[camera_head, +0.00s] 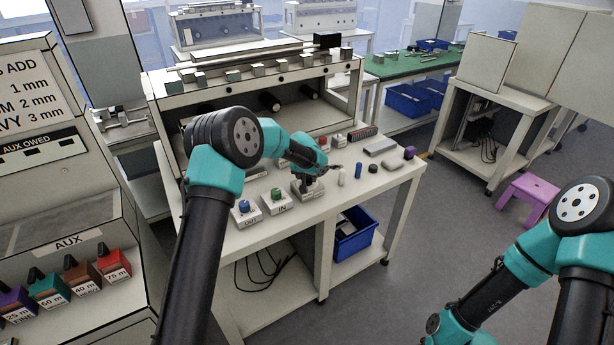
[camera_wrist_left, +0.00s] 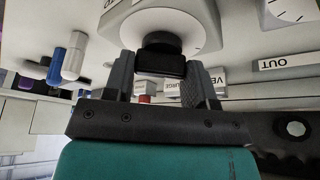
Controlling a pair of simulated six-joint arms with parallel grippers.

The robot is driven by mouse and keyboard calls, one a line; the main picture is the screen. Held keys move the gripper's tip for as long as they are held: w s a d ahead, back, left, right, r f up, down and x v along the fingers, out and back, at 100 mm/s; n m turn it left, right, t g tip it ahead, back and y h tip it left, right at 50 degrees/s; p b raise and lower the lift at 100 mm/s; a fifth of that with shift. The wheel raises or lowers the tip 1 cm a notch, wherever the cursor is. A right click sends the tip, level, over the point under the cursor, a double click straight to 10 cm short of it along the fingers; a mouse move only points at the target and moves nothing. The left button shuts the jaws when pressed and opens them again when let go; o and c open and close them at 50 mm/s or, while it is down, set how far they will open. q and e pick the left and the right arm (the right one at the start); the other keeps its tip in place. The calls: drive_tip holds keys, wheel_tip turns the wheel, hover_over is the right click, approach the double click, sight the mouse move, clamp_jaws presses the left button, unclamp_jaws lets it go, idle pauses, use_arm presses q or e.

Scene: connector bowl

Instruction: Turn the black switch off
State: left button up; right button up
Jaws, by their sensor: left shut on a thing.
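My left gripper (camera_head: 313,176) reaches down over the workbench (camera_head: 365,200) to a small light box with a dial. In the left wrist view, the black switch (camera_wrist_left: 162,48) is a dark knob on a pale round dial plate. The fingers of my left gripper (camera_wrist_left: 163,72) stand on either side of the knob and are shut on it. The fingers partly hide the dial's markings. My right arm shows at the right of the head view, but its gripper is out of the picture.
A blue-knobbed OUT box (camera_head: 243,211) and a green-knobbed IN box (camera_head: 277,200) stand at the bench's front left. Small cylinders, a blue one (camera_head: 358,171) among them, stand to the right. A blue bin (camera_head: 354,240) sits below; a purple stool (camera_head: 528,195) is on the floor.

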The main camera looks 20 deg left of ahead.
use_arm(q)
drive_tip(key=shift+c, duration=1.1)
drive_tip(key=shift+m, duration=0.4)
drive_tip(key=shift+a+m+h, duration=0.1)
drive_tip(key=shift+m+h, duration=0.7)
drive_tip(key=shift+m, duration=0.8)
drive_tip(key=shift+m+g+h, duration=0.6)
drive_tip(key=shift+m+h, duration=0.1)
drive_tip(key=shift+m, duration=1.6)
drive_tip(key=o, duration=0.9)
drive_tip(key=shift+o, duration=0.2)
